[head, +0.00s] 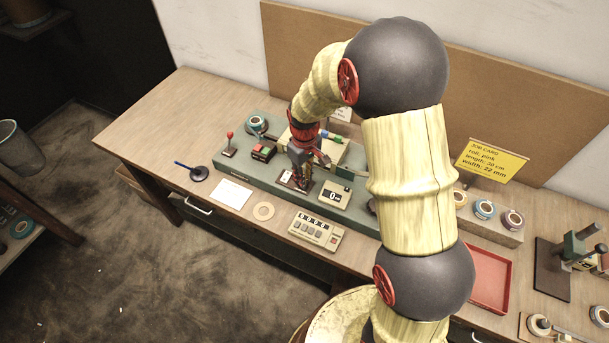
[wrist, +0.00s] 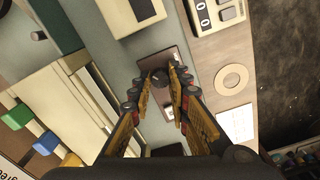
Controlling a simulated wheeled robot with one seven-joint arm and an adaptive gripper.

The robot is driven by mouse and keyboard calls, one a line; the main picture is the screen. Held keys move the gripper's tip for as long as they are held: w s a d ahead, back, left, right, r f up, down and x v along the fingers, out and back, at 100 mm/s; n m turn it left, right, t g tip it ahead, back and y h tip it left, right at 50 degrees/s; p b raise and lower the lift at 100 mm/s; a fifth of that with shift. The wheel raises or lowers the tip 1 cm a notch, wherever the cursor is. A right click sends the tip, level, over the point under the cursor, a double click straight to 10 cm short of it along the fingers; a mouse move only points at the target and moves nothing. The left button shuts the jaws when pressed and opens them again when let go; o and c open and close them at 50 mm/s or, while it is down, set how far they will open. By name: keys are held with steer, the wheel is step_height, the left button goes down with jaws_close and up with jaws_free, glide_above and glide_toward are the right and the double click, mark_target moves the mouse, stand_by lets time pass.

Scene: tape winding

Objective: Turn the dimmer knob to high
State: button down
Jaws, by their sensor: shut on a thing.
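The dimmer knob (wrist: 160,80) is a small dark knob on a dark rectangular plate (wrist: 176,54) set in the green-grey machine base. My gripper (wrist: 161,74) points down over the plate, with its yellow-and-black fingers on either side of the knob and shut on it. In the head view my gripper (head: 300,176) is at the front of the machine base (head: 234,171), and it hides the knob there. I cannot read any marks around the knob, so its setting does not show.
A counter display (head: 334,196) stands right of the knob, and a keypad box (head: 317,231) stands in front. A red-topped lever (head: 229,142) and a red and green button box (head: 263,151) are to the left. A yellow job card (head: 491,160) stands behind.

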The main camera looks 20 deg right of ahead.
steer(key=m+p, duration=0.1)
steer(key=m, duration=0.3)
steer(key=shift+r+p, duration=0.1)
steer(key=shift+p, duration=0.25)
steer(key=shift+m+p, duration=0.5)
steer(key=shift+m, duration=1)
steer(key=c, duration=1.7)
jaws_free()
steer(key=shift+o, duration=0.2)
step_height(320, 180, up, 12)
